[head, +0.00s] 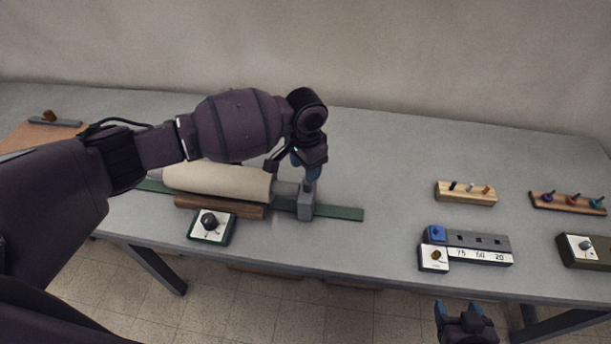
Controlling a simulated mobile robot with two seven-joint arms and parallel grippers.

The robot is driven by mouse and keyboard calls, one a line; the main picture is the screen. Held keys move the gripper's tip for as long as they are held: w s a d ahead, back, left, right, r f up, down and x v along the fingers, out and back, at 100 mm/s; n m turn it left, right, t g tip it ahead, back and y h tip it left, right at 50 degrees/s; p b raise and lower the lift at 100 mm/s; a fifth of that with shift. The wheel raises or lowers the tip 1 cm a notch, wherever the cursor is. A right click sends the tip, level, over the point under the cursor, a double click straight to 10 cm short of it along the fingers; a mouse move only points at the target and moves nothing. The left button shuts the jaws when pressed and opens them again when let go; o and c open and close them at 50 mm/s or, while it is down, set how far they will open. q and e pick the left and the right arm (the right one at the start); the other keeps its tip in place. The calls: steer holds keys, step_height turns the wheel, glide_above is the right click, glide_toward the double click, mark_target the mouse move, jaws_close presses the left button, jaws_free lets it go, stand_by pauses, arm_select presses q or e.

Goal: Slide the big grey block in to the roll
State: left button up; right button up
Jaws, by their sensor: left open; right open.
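A cream roll (217,181) lies on its side on a brown wooden cradle (221,207). The big grey block (306,202) stands upright on a green rail (340,212) at the right end of the roll. A narrower grey piece (285,194) shows between the block and the roll's end. My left gripper (311,174) is open and points down at the top of the grey block; whether it touches the block I cannot tell. My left arm hides part of the roll's back and left side. My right gripper (466,312) is open and empty below the table's front edge.
A dial box (212,226) stands in front of the roll. The table between the rail and these is clear.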

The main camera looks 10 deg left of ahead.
arm_select(q)
step_height(320, 180, up, 5)
steer(key=shift+f, duration=0.1)
stand_by(0.6)
